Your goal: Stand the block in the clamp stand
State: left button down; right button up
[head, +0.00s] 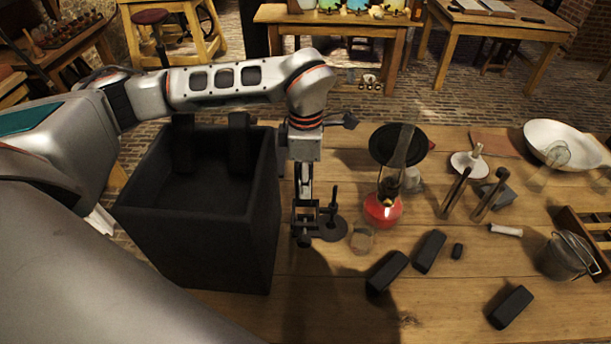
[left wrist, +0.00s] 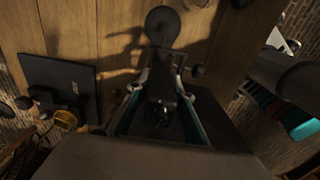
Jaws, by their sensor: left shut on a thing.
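My left gripper (head: 304,225) points down over the table, just left of the clamp stand. It is shut on a dark thing, which looks like the block; in the left wrist view, the dark block (left wrist: 163,100) shows between the teal-padded fingers. Dark on dark, its outline and tilt are hard to tell. The clamp stand (head: 333,228) has a round dark base and a thin upright rod, partly behind the gripper. A round dark disc, likely its base (left wrist: 163,24), shows beyond the fingers in the left wrist view. I cannot tell whether the block touches the stand. My right gripper is not in view.
A large open black box (head: 215,235) stands close to the left. A red lamp (head: 382,212) with a black disc stands to the right. Loose black blocks (head: 429,251) lie in front. A metal bucket (head: 566,257) and white pan (head: 556,139) are farther right.

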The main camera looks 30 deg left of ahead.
aim_at(307, 200)
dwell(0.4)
pick_arm(q)
jog(key=shift+d+f, duration=0.2)
jog(key=shift+f, duration=0.1)
jog(key=shift+w+b, duration=0.1)
jog(key=shift+b, duration=0.2)
dwell(0.7)
jog(key=shift+f+b, duration=0.4)
jog(key=shift+f, duration=0.3)
jog(key=shift+f, duration=0.2)
dwell(0.5)
jog(key=shift+f+b, duration=0.3)
dwell(0.4)
jog(key=shift+f+b, duration=0.55)
jog(key=shift+f, duration=0.3)
jog(key=shift+f+b, duration=0.6)
jog(key=shift+f, duration=0.3)
